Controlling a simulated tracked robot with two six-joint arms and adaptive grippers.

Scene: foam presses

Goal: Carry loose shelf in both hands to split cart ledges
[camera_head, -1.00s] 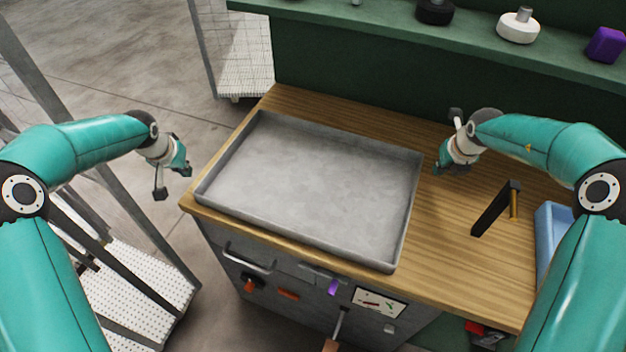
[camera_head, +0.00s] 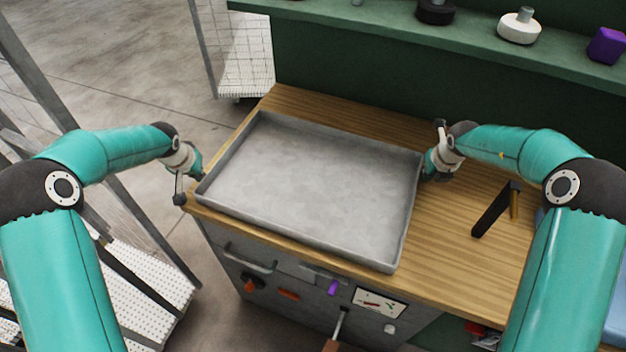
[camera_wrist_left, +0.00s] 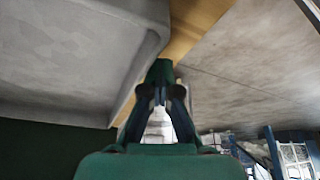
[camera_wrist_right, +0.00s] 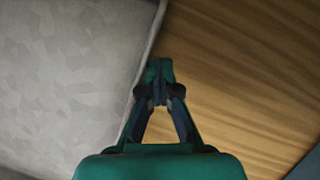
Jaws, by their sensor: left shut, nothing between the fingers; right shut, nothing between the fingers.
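The loose shelf is a grey metal tray (camera_head: 315,190) with a low raised rim, lying flat on the wooden bench top. My left gripper (camera_head: 198,180) is shut and empty, close beside the tray's left end. In the left wrist view the left gripper (camera_wrist_left: 160,70) shows next to the tray's rim (camera_wrist_left: 145,75). My right gripper (camera_head: 428,170) is shut and empty, close beside the tray's right end above the wood. In the right wrist view the right gripper (camera_wrist_right: 154,70) is beside the tray's edge (camera_wrist_right: 140,95). I cannot tell whether either gripper touches the rim.
A wire cart (camera_head: 140,290) with white perforated ledges stands at the lower left, and another cart (camera_head: 240,60) stands behind the bench. A black bracket-like object (camera_head: 492,212) lies on the wood (camera_head: 455,250) at the right. A green shelf (camera_head: 480,40) with knobs runs along the back.

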